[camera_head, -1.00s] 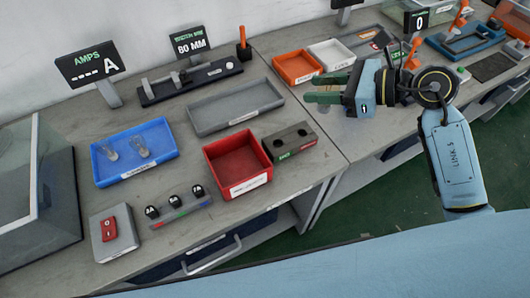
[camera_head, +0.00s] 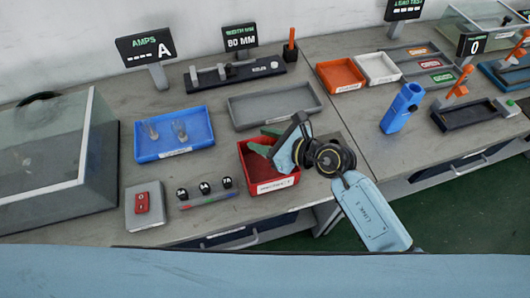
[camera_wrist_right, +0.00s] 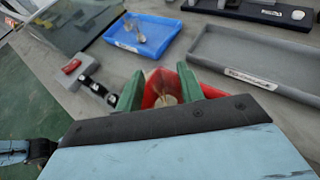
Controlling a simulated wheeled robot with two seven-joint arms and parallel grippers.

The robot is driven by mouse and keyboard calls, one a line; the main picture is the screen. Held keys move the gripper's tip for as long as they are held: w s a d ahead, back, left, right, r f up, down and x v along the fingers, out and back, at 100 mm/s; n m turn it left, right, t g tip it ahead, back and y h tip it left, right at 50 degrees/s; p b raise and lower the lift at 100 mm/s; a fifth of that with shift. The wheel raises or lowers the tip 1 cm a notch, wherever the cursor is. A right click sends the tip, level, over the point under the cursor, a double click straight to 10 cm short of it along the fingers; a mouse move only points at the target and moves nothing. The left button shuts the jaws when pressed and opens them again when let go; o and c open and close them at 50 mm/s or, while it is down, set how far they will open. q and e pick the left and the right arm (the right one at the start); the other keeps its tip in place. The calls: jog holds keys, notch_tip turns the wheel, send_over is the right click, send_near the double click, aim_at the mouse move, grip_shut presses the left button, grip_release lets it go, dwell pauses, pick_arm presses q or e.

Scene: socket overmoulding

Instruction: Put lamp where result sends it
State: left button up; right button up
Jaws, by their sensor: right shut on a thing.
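My right gripper (camera_head: 264,143) is over the red bin (camera_head: 262,183), with its green fingers pointing left. In the right wrist view, the fingers (camera_wrist_right: 161,92) are shut on a pale, glassy lamp (camera_wrist_right: 166,99), with the red bin (camera_wrist_right: 160,78) behind and below it. The lamp cannot be made out in the head view. Two clear lamps lie in the blue tray (camera_head: 146,155) to the left; this tray also shows in the wrist view (camera_wrist_right: 122,45). The amps display (camera_head: 145,47) reads dashes and A. My left gripper is not in view.
A grey tray (camera_head: 250,121) lies behind the red bin. Orange (camera_head: 341,88) and white (camera_head: 378,82) bins stand to the right, near an upright blue holder (camera_head: 391,122). A red-switch box (camera_head: 144,224) and several black knobs are at the front left. A glass-sided case (camera_head: 88,180) stands far left.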

notch_tip(320, 180, down, 4)
jog(key=shift+f+b, duration=0.15)
jog(key=shift+b, duration=0.5)
jog(key=shift+f, duration=0.15)
